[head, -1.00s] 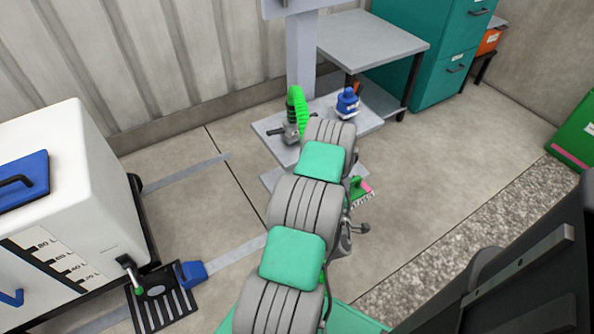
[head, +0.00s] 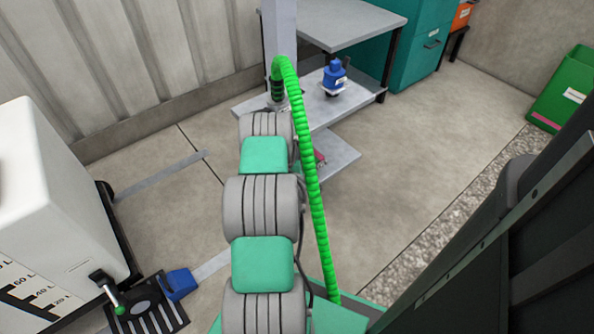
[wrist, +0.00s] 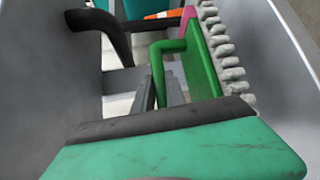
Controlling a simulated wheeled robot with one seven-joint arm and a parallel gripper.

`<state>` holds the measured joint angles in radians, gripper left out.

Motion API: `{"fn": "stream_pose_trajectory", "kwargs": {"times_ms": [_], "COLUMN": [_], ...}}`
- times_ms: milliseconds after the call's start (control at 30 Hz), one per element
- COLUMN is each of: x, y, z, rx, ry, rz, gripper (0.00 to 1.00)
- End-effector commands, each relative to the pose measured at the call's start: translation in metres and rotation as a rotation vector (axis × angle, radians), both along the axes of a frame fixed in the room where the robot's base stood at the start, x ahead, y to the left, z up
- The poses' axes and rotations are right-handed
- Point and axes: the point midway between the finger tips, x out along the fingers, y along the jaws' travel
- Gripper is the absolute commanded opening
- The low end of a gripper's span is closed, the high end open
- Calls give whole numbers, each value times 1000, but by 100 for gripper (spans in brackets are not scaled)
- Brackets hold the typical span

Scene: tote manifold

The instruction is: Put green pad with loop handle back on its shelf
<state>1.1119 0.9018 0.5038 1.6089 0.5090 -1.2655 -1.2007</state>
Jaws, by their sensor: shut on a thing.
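In the wrist view, the green pad (wrist: 202,62) stands on edge, with a green loop handle, a pink part at its far end and a lumpy grey edge on its right. My gripper (wrist: 160,94) is shut on its loop handle. In the head view my arm hides the gripper and nearly all of the pad; only a small pinkish bit shows beside the arm. A grey stand with a post has a middle shelf (head: 309,119) and a lower shelf (head: 343,158) beyond my arm. Which shelf is the pad's own cannot be told.
A blue device (head: 334,78) stands on the middle shelf. A green corrugated hose (head: 309,170) arches from the stand along my arm. A white tank (head: 50,190) stands left, with a black grate (head: 150,310) near it. A green bin (head: 562,95) is far right. Floor right of the stand is clear.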

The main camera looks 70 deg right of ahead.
Motion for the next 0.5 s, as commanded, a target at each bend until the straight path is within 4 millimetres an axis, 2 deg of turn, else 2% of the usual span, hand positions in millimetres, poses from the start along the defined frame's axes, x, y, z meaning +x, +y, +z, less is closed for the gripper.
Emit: {"fn": "stream_pose_trajectory", "kwargs": {"times_ms": [167,233,300,500], "x": [11,9,9,8], "y": [-7,-7,-7,-7], "z": [-20,-36,-44,-40], "rx": [-2,0,-2,-3], "ry": [-1,-1,-1,-2], "rz": [-1,-3,-3,-4], "gripper": [0,0,0,0]}}
